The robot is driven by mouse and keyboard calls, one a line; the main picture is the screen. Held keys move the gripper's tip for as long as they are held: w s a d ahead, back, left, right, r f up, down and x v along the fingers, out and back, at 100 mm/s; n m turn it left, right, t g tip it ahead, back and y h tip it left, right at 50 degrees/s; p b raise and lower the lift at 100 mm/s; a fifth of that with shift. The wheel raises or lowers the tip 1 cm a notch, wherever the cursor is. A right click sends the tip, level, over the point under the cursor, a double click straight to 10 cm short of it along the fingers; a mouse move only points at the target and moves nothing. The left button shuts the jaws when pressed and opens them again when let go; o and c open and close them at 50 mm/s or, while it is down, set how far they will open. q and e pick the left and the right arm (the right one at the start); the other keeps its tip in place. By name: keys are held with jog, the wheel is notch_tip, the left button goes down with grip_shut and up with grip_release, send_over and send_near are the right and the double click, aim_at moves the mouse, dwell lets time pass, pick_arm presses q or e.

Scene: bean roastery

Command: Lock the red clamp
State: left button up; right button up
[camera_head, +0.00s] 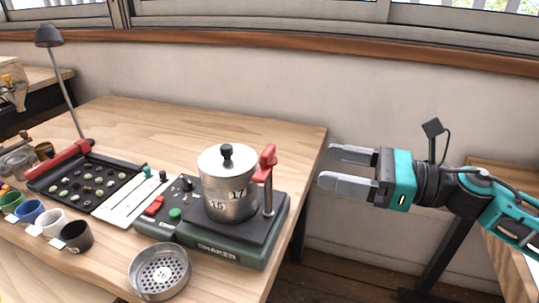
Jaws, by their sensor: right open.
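The red clamp (265,163) sits on top of an upright metal post at the right side of the shaker (218,250). Its red end is close to the rim of the lidded metal pot (229,202) that stands on the shaker's dark plate. I cannot tell whether the clamp touches the lid. My right gripper (337,169) is open and empty. It is to the right of the clamp, past the table's right edge, with its fingers pointing left. My left gripper is not in view.
The wooden table (200,118) has free room behind the shaker. A round perforated sieve (160,270) sits at the front edge. Left are a control panel (176,190), a dark bean tray (85,180), several small cups (76,236) and a lamp (48,37).

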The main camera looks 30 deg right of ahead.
aim_at(272, 154)
jog(key=b+x, duration=0.2)
jog(key=x, duration=0.5)
jog(key=shift+a+f+b, duration=0.1)
jog(key=shift+f+b, duration=0.05)
jog(key=shift+b, duration=0.25)
jog(key=shift+b+x, duration=0.75)
jog(key=shift+x, duration=0.45)
jog(key=shift+w+a+r, duration=0.15)
jog(key=shift+w+r, duration=0.1)
jog(key=shift+w, duration=0.1)
jog(key=shift+w+a+p, duration=0.35)
jog(key=shift+w+a, duration=0.1)
jog(key=shift+w, duration=0.05)
jog(key=shift+w+a+f, duration=0.1)
jog(key=shift+w+a, duration=0.1)
jog(key=shift+a, duration=0.05)
